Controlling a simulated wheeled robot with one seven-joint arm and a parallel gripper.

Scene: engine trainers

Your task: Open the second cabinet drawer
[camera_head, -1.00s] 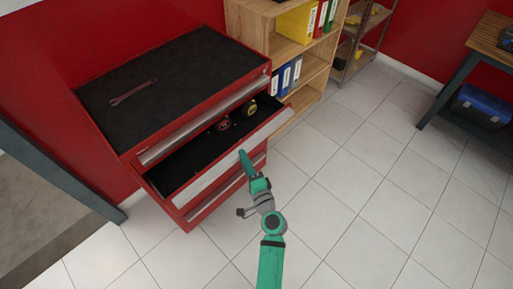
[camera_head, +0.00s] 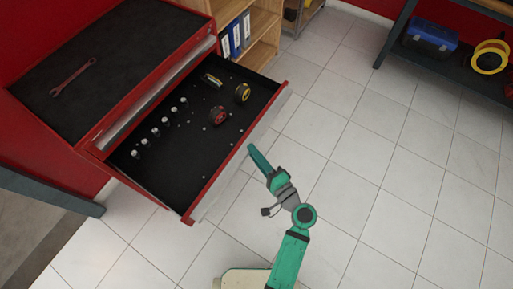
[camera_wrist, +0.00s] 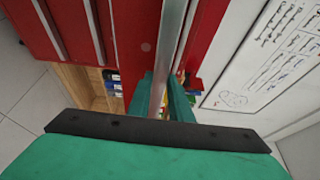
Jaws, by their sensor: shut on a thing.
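The red tool cabinet (camera_head: 120,98) stands at the left in the head view. Its second drawer (camera_head: 165,165) is pulled far out, with its black-lined inside in full view. The drawer's silver front edge (camera_head: 240,152) faces my arm. My gripper (camera_head: 253,152) is at this front edge near its middle. In the wrist view my green fingers (camera_wrist: 165,98) are shut on either side of the silver drawer edge (camera_wrist: 170,55). The exact grip point is partly hidden by the fingers.
A wrench (camera_head: 73,77) lies on the cabinet top. A wooden shelf (camera_head: 262,35) stands behind, and a workbench (camera_head: 400,40) at the upper right. The tiled floor (camera_head: 380,170) is clear.

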